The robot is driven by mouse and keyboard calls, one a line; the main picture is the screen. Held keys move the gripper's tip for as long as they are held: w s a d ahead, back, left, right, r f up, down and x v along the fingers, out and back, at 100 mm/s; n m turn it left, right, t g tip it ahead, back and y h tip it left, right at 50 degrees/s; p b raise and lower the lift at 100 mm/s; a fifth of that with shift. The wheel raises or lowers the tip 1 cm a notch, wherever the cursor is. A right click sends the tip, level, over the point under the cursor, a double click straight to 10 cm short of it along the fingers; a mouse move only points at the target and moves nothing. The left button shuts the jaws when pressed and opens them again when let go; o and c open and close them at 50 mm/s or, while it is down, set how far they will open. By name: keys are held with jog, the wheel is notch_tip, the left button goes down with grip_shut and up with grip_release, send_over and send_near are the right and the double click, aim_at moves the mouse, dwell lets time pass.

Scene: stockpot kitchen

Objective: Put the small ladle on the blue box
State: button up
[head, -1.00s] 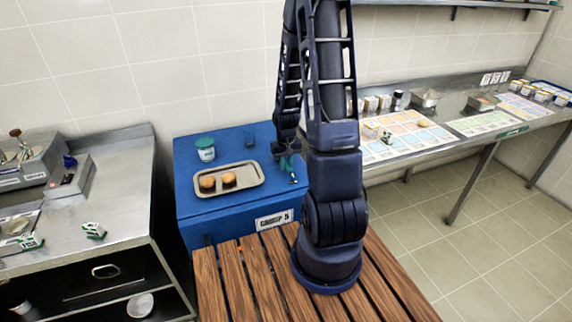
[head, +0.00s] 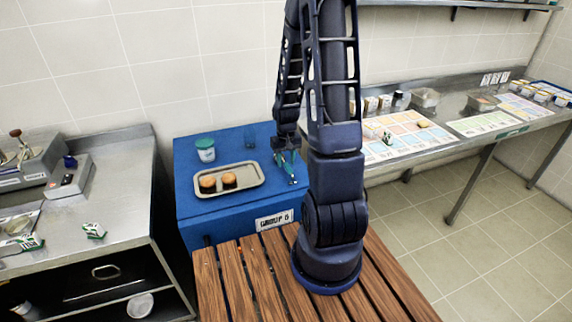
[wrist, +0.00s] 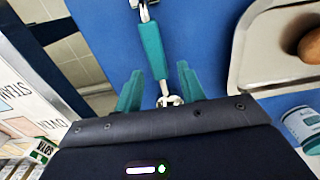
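The small ladle (wrist: 152,52) has a teal handle and metal ends. It lies on the top of the blue box (head: 200,213), near its right side. In the head view the ladle (head: 291,173) shows just below my gripper (head: 286,158). In the wrist view the teal fingers of my gripper (wrist: 160,88) are spread, with one finger on each side of the ladle's near end and gaps between them and it. My gripper is open and holds nothing. Part of the ladle is cut off at the top of the wrist view.
A metal tray (head: 243,190) with two brown round items lies left of the ladle on the box. A steel counter (head: 110,185) is at the left, and a long table is at the right.

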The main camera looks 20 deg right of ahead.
notch_tip(320, 180, up, 8)
notch_tip(320, 180, up, 17)
jog(key=t, duration=0.3)
send_over(286, 163)
jog(key=s+a, duration=0.3)
jog(key=s, duration=0.5)
jog(key=s+a+r+t, duration=0.1)
jog(key=s+r, duration=0.6)
jog(key=s, duration=0.4)
jog(key=shift+r+t, duration=0.25)
jog(key=shift+t, duration=0.05)
